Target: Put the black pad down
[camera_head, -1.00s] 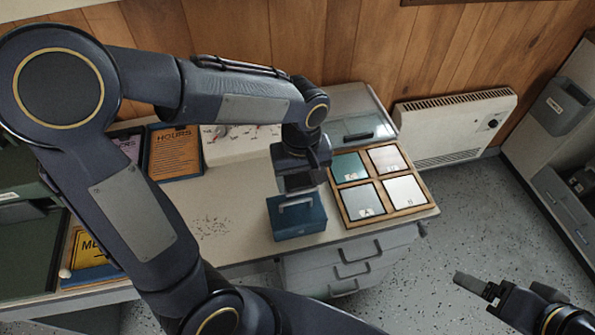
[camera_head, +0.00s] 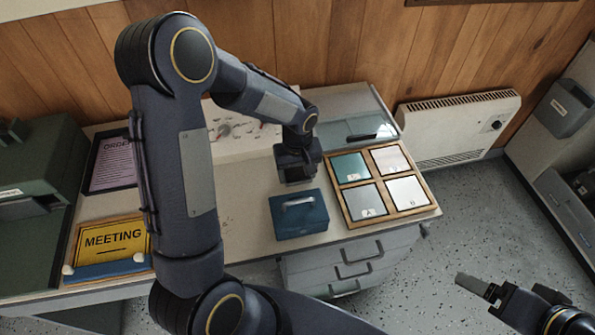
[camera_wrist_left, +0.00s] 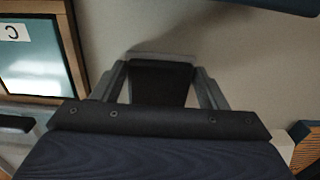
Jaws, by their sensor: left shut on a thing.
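My left gripper (camera_head: 296,177) points down over the pale desk top (camera_head: 245,190), just behind the blue cash box. In the wrist view the fingers of my left gripper (camera_wrist_left: 162,75) are shut on the black pad (camera_wrist_left: 160,86), which shows as a dark block between them. The desk surface lies close below it with a shadow beside it; I cannot tell whether the pad touches the desk. In the head view the pad is mostly hidden by the gripper. My right gripper (camera_head: 474,285) is over the floor at lower right; its jaw opening is not clear.
The blue cash box (camera_head: 299,215) stands in front of the left gripper. A wooden tray (camera_head: 350,214) with lettered panels is to the right. A MEETING sign (camera_head: 112,240) lies left. A glass-lidded case (camera_head: 350,130) is behind. Bare desk lies left of the cash box.

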